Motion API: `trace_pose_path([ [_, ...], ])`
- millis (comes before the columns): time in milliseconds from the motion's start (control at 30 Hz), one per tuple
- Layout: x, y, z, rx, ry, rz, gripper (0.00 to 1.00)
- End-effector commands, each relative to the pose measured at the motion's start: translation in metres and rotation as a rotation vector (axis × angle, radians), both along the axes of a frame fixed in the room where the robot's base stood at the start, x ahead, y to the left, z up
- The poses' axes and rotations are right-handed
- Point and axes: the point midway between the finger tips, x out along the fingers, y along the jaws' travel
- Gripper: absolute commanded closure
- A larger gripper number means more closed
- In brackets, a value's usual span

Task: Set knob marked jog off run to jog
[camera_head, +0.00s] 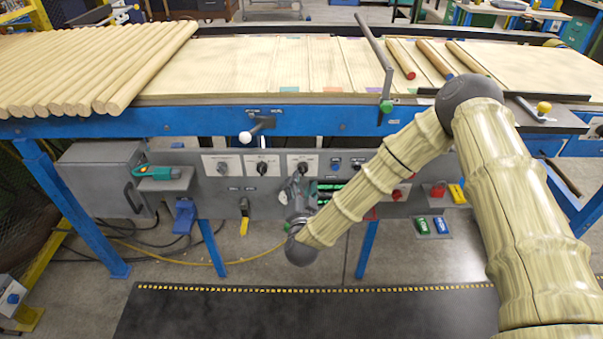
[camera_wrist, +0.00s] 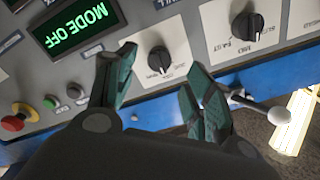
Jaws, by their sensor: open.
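A black knob (camera_wrist: 160,59) on a white plate (camera_wrist: 178,38) sits between and beyond my fingertips in the wrist view. Its small labels are too blurred to read. A display (camera_wrist: 78,28) beside it reads "MODE OFF" upside down. The same knob (camera_head: 304,168) seems to be the right one of three plate-mounted knobs in the head view. My gripper (camera_wrist: 161,68) is open and empty, with green-tipped fingers either side of the knob in the picture; contact is not visible. In the head view my gripper (camera_head: 297,186) is just below this knob.
Another knob (camera_wrist: 247,25), with speed labels, is on the neighbouring plate. A white-ball lever (camera_wrist: 278,115) juts out close to my right finger. A red mushroom button (camera_wrist: 14,123) and small buttons lie at left. The blue conveyor rail (camera_head: 190,123) runs above the panel.

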Motion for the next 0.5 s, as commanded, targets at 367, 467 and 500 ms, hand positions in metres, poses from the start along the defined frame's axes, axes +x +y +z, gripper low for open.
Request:
trace_pose_path([
  [367, 0.048, 0.000, 0.000, 0.000, 0.000, 0.000, 0.47],
  [467, 0.053, 0.000, 0.000, 0.000, 0.000, 0.000, 0.47],
  [500, 0.054, 0.000, 0.000, 0.000, 0.001, 0.001, 0.47],
])
